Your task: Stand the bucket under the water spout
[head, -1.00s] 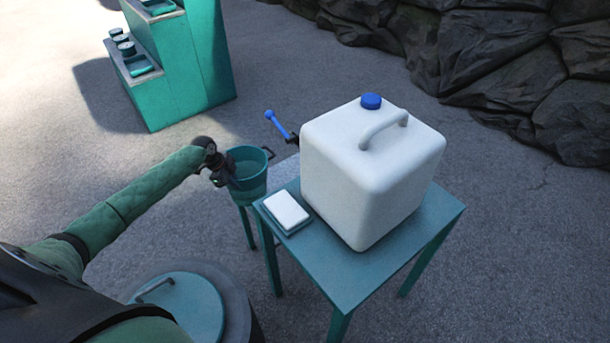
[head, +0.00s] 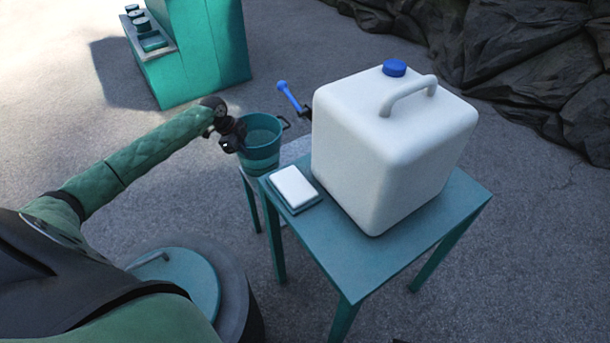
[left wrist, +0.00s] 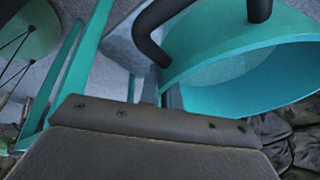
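The teal bucket (head: 262,153) is upright by the left end of the table and appears to rest on a low grey-topped stand (head: 293,151). Its open rim and dark handle (left wrist: 150,38) show large in the left wrist view. The water spout (head: 304,113), black with a blue lever (head: 288,93), sticks out left from the white water jug (head: 390,150), to the bucket's upper right. My right gripper is out of view.
The jug stands on a teal table (head: 370,262) with a white block on a teal dish (head: 294,188) at its left end. A teal stepped cabinet (head: 205,55) is at the back left. Rocks (head: 520,60) line the back right. Pavement between is clear.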

